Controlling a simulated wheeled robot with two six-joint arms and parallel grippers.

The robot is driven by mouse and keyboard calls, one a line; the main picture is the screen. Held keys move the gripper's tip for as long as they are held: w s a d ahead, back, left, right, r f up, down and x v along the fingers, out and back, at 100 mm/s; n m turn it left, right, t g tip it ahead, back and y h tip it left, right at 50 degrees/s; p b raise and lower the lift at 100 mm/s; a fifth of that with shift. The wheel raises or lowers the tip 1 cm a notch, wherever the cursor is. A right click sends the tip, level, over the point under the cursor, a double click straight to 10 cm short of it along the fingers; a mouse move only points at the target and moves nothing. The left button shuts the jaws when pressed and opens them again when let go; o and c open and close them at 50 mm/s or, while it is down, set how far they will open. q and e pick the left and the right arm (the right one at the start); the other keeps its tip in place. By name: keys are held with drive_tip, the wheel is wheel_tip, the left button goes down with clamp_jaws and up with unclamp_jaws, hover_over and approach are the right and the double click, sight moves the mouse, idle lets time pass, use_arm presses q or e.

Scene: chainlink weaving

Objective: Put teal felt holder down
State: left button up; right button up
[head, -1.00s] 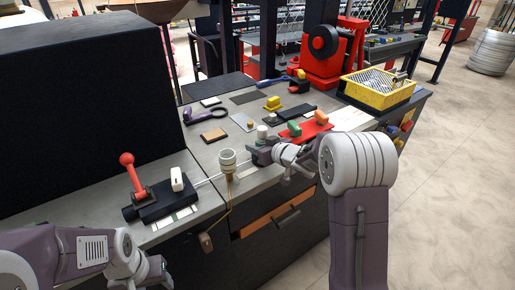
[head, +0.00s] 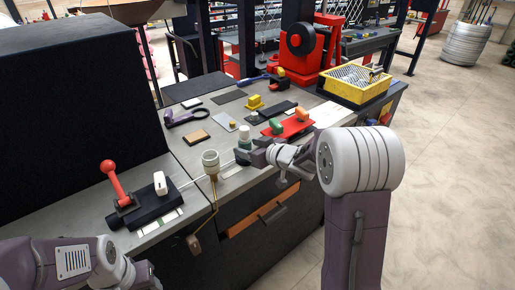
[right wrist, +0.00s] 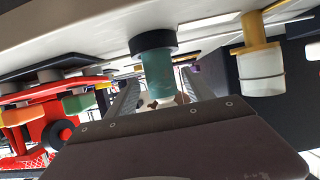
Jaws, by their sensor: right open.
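The teal felt holder (right wrist: 157,72) is a teal cylinder with a dark round base, and the base meets the grey bench surface in the right wrist view. In the head view it shows as a small pale-topped cylinder (head: 245,134) standing upright near the bench's front edge. My right gripper (head: 250,154) is at the holder, its fingers open on either side of it in the right wrist view (right wrist: 161,82). I cannot tell whether either finger touches it. My left gripper (head: 146,275) is low at the left, mostly hidden by its own wrist.
A white ringed cup (head: 210,161) on a brass stand is left of the holder. A red tray (head: 288,127) with green and orange blocks lies to the right.

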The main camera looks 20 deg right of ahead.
sight(249, 146)
drive_tip(key=v, duration=0.5)
drive_tip(key=shift+s+r+p, duration=0.1)
drive_tip(key=shift+r+p, duration=0.1)
drive_tip(key=shift+p, duration=0.2)
drive_tip(key=shift+s+d+r, duration=0.15)
drive_tip(key=shift+s+d, duration=0.05)
drive_tip(key=shift+s, duration=0.45)
